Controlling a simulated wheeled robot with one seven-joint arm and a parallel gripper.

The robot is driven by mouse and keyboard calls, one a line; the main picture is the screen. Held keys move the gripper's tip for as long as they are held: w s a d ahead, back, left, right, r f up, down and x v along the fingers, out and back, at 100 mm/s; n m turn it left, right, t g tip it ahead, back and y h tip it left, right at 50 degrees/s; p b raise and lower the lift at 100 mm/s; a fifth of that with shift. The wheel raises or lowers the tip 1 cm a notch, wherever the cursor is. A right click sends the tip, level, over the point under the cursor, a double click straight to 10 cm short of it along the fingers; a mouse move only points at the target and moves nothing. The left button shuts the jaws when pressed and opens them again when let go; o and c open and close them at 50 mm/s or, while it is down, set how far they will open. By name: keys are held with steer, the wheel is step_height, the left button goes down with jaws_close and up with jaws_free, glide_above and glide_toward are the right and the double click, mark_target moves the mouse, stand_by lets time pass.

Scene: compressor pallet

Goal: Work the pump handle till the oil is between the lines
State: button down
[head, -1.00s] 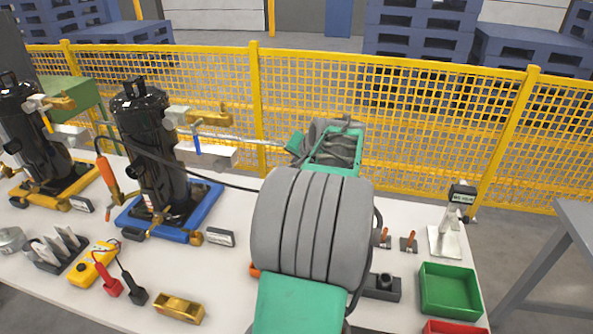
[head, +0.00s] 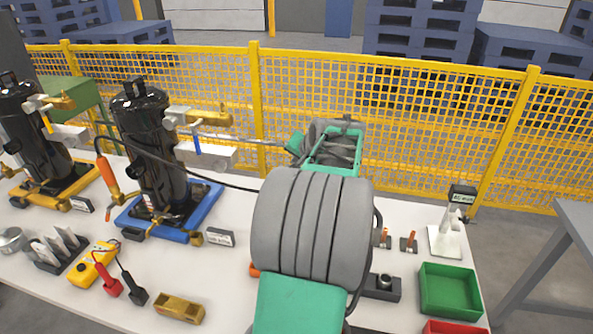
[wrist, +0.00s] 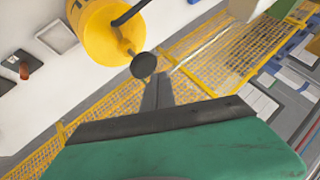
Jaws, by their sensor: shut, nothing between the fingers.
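In the wrist view a yellow pump body (wrist: 97,30) with dark lettering is at the top. A dark rod (wrist: 130,12) crosses it, and a round black knob (wrist: 143,66) is just below it. My gripper (wrist: 158,78) is shut and empty, its fingertips beside the knob; I cannot tell whether they touch. In the head view my arm hides the pump and gripper. A black compressor (head: 150,145) stands on a blue base (head: 195,222), with a black hose (head: 215,183) running behind my arm. The oil level and its lines cannot be made out.
Another black compressor (head: 30,130) stands on a yellow base at left. A yellow meter (head: 93,264), brass block (head: 180,308), green bin (head: 449,291) and white stand (head: 445,238) are on the white table. A yellow mesh fence (head: 400,110) runs behind.

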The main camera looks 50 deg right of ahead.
steer(key=shift+f+b, duration=0.3)
steer(key=shift+f, duration=0.15)
steer(key=shift+s+a+f+b, duration=0.1)
steer(key=shift+f+b, duration=1.5)
steer(key=shift+f, duration=0.75)
stand_by(1.3)
stand_by(0.5)
steer(key=shift+r+p, duration=1.7)
steer(key=shift+r, duration=0.7)
steer(key=shift+r+p, duration=1.85)
steer(key=shift+r, duration=0.8)
steer(key=shift+f, duration=0.1)
